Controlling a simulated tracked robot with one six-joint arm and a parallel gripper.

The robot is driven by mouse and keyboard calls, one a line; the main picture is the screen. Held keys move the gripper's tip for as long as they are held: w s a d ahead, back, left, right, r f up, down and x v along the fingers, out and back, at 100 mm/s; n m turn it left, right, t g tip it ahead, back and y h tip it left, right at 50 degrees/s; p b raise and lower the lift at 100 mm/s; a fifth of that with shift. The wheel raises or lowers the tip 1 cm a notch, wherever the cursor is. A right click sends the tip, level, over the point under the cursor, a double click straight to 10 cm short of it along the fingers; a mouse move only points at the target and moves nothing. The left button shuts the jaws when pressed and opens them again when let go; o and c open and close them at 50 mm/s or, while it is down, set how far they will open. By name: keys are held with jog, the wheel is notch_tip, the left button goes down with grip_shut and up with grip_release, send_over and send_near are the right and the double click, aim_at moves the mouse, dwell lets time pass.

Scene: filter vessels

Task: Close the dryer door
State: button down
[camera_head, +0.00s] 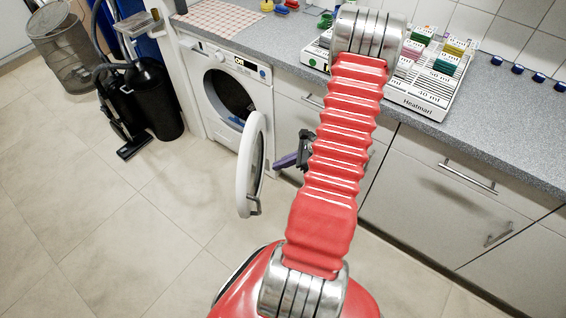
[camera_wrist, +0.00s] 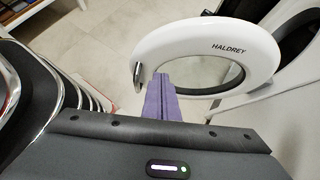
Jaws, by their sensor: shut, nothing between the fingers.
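The white dryer (camera_head: 224,92) stands under the counter, its round opening dark with something blue inside. Its round white door (camera_head: 243,170) stands wide open, swung out toward me over the floor. In the wrist view the door (camera_wrist: 190,42) carries the word HALDREY and has a metal latch at its left edge. My gripper (camera_head: 284,162) is beside the door, to its right in the head view. In the wrist view its purple fingers (camera_wrist: 163,82) are together and empty, overlapping the door's lower rim. I cannot tell whether they touch it. My arm hides part of the gripper in the head view.
Grey drawers (camera_head: 440,195) with handles line the right. A white rack (camera_head: 425,95) of coloured boxes stands on the counter. A black vacuum cleaner (camera_head: 120,110) and a mesh bin (camera_head: 65,45) stand to the left. The tiled floor left of the door is clear.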

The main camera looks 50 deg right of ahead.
aim_at(248, 172)
jog(key=shift+w+a+f, duration=0.7)
jog(key=shift+w, duration=0.55)
jog(key=shift+w+a+f, duration=0.75)
jog(key=shift+w, duration=0.55)
jog(key=shift+w+a+f, duration=0.7)
jog(key=shift+w, duration=0.55)
jog(key=shift+a, duration=0.1)
